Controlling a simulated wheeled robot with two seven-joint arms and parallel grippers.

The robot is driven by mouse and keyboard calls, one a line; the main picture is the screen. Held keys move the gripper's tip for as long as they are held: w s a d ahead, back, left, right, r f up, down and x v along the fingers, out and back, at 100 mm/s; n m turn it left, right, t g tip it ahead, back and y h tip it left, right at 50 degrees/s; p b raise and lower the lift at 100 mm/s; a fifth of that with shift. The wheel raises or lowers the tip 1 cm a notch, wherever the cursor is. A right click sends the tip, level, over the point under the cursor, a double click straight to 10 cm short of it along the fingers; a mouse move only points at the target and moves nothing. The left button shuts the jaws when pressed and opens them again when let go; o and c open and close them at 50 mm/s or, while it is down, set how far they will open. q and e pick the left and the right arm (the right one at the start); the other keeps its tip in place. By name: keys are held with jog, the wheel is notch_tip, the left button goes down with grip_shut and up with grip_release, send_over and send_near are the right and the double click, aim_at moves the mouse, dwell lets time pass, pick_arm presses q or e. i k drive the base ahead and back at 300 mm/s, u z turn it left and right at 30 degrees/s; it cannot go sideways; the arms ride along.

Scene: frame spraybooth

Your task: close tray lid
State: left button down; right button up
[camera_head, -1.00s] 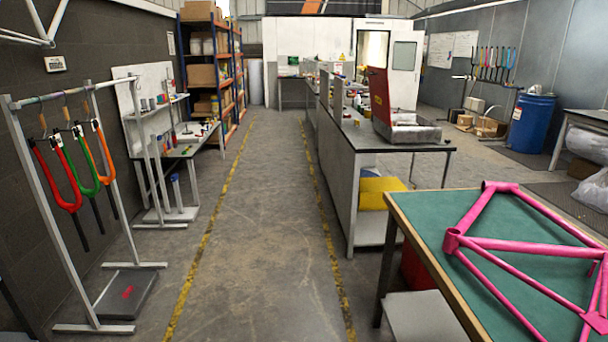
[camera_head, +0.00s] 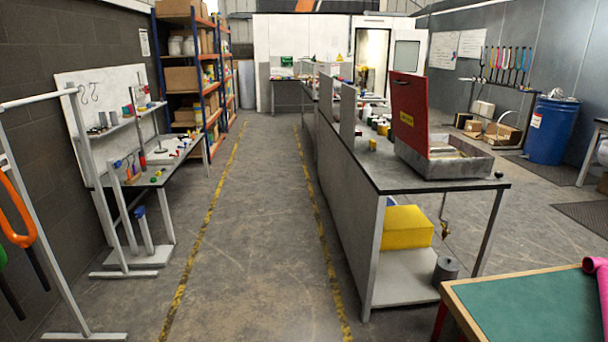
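A shallow grey metal tray (camera_head: 462,166) stands on the near end of the long grey bench, right of centre. Its red lid (camera_head: 409,108) is open and stands nearly upright at the tray's left side. A yellow label is on the lid. The tray's inside shows only in part. Neither of my grippers is in view.
The long bench (camera_head: 400,178) has a lower shelf with a yellow box (camera_head: 406,229). A green-topped table (camera_head: 530,312) with part of a pink frame is at lower right. A fork rack (camera_head: 45,200) and side table (camera_head: 165,172) stand left. The aisle between yellow lines is clear.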

aim_at(408, 92)
jog(key=i, duration=1.25)
jog(key=z, duration=0.7)
jog(key=i, duration=1.6)
jog(key=z, duration=0.4)
